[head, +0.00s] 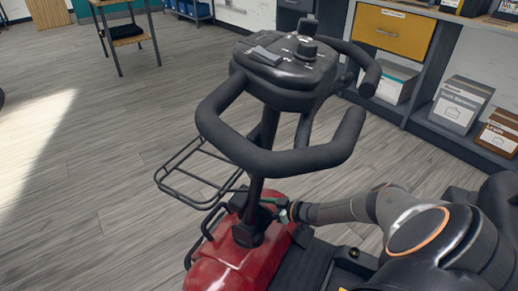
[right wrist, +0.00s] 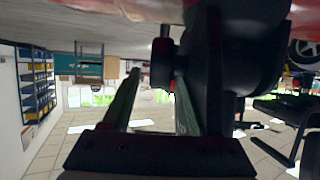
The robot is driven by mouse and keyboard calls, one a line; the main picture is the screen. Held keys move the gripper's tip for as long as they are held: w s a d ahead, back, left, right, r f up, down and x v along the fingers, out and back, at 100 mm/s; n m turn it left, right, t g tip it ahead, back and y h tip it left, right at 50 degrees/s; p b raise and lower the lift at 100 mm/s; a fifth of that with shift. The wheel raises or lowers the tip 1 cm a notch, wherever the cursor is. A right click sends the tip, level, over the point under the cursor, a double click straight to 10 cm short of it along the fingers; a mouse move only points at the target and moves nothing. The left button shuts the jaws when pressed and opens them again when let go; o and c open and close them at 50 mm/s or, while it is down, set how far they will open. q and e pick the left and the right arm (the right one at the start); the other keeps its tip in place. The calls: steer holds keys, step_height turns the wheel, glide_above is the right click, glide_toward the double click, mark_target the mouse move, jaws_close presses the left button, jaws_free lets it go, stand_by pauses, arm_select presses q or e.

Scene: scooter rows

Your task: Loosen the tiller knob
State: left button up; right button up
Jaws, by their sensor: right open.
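The red scooter (head: 215,272) stands in the head view with its black tiller (head: 267,130) rising from the front. The looped black handlebar (head: 275,158) and control panel (head: 285,60) are on top. My right gripper (head: 272,206) is low beside the tiller's base; my arm comes in from the right. In the right wrist view, which is upside down, my right gripper (right wrist: 158,88) has its fingers apart. A dark knob-like part (right wrist: 162,58) with a bit of red beside it lies near the fingertips, by the dark tiller base (right wrist: 230,50). I cannot tell if they touch. My left gripper is out of view.
A black wire basket (head: 195,178) juts out at the scooter's front. Shelving with a yellow drawer (head: 393,32) and boxes (head: 460,103) stands at the back right. A small table (head: 125,32) is at the back left. The wooden floor at left is clear.

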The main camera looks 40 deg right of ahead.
steer(key=shift+w+a+f, duration=0.1)
steer(key=shift+w, duration=0.15)
jaws_close()
stand_by(0.4)
